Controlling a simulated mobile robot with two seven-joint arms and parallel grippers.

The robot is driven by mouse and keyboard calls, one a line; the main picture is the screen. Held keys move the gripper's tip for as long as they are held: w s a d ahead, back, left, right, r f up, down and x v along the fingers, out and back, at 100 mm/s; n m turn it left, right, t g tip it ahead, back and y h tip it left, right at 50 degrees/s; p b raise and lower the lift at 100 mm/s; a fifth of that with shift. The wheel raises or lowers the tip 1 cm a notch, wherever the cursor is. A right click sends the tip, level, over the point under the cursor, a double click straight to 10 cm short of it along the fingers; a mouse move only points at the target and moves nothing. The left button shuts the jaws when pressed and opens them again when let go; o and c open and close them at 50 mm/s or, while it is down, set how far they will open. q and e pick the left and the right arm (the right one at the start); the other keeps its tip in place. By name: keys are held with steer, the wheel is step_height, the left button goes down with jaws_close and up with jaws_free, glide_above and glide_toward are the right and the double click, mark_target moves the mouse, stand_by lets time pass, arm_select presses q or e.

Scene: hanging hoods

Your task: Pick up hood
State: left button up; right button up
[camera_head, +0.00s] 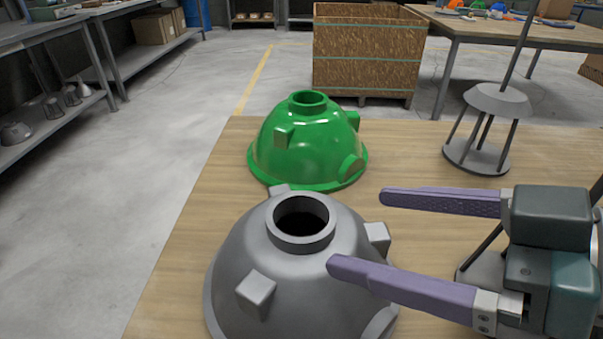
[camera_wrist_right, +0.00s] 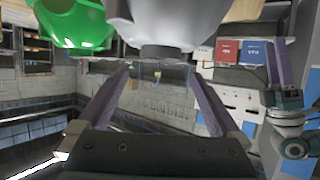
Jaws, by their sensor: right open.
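A grey hood (camera_head: 235,255), a dome with a round open neck on top and block-like lugs on its sides, sits at the near part of the wooden table. A green hood (camera_head: 310,150) of the same form stands behind it. My right gripper (camera_head: 358,231) comes in from the right, open and empty. Its purple fingers point at the grey hood's neck, and the nearer fingertip overlaps the dome's right side in the picture. In the wrist view, the grey hood (camera_wrist_right: 170,18) lies beyond the open fingers (camera_wrist_right: 161,78), with the green hood (camera_wrist_right: 75,22) to its left.
The wooden table (camera_head: 205,215) has bare room left of the hoods. A grey stand (camera_head: 478,158) with a thin upright rod is at the right rear. A wooden crate (camera_head: 365,60) stands on the floor behind, and shelves (camera_head: 75,95) line the left.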

mark_target(280, 214)
steer(key=x, duration=0.7)
steer(key=shift+s+f, duration=0.1)
steer(key=shift+d, duration=0.1)
jaws_close()
stand_by(0.6)
